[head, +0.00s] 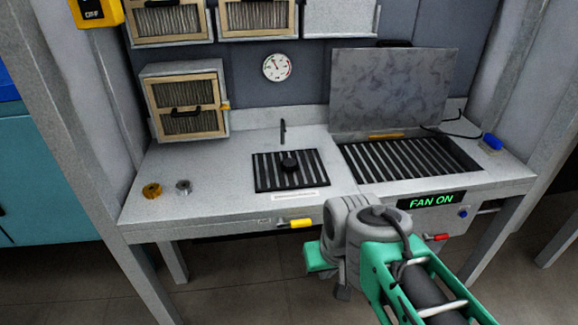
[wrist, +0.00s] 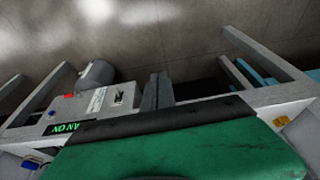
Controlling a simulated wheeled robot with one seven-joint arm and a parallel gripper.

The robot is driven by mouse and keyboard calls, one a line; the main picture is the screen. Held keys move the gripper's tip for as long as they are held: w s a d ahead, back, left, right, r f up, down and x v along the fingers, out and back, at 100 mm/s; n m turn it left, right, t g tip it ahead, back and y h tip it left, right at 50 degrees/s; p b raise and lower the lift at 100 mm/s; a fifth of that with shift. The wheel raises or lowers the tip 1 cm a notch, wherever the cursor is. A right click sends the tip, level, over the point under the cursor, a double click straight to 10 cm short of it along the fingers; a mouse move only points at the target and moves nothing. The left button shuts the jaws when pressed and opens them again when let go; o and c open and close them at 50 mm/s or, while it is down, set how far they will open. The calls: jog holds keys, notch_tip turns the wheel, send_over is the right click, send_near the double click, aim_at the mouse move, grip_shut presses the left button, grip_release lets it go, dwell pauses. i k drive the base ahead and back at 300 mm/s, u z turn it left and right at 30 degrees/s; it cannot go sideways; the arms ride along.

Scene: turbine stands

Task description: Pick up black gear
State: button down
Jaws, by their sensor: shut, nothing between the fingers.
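The black gear (head: 289,163) appears as a small dark round piece on the black slatted grate (head: 262,182) set into the grey bench top. It is dark on dark, so its teeth are hard to make out. My gripper (head: 342,292) is in front of the bench, below the top's front edge and to the right of the gear. It points down, apart from the gear. In the wrist view my gripper (wrist: 157,85) shows its fingers together and empty beyond its green body. The gear is not visible in the wrist view.
A brass gear (head: 152,190) and a silver gear (head: 184,186) stand on the bench's left side. A large slatted vent (head: 410,158) with a raised grey lid (head: 390,90) lies right. A yellow handle (head: 295,223) projects from the front edge. A filter box (head: 186,105) stands behind.

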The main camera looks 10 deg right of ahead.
aim_at(289, 165)
jog(key=u, duration=3.95)
jog(key=k, duration=2.35)
jog(key=z, duration=1.3)
jog(key=i, duration=1.65)
